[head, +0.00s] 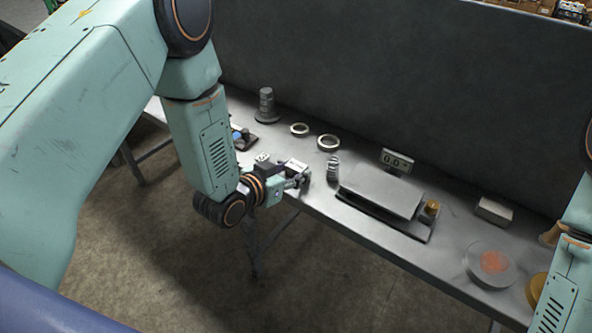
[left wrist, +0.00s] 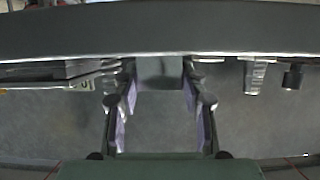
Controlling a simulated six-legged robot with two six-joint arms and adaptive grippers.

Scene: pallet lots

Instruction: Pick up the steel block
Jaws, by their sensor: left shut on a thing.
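My left gripper (head: 301,178) is over the near edge of the grey bench in the head view, left of the scale. In the left wrist view its two fingers (left wrist: 159,80) reach up the picture and are shut on the steel block (left wrist: 160,70), a plain grey block between the fingertips. In the head view the held block is mostly hidden by the gripper, and I cannot tell whether it touches the bench. Only part of my right arm shows at the right edge; its gripper is out of view.
The bench (head: 455,277) carries a flat scale (head: 380,190) with a display (head: 397,160), a ribbed grey piece (head: 333,168), two rings (head: 328,143), a stacked weight (head: 266,105) and a pale block (head: 495,211). A round dish (head: 490,263) is at right. A dark panel (head: 400,75) stands behind.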

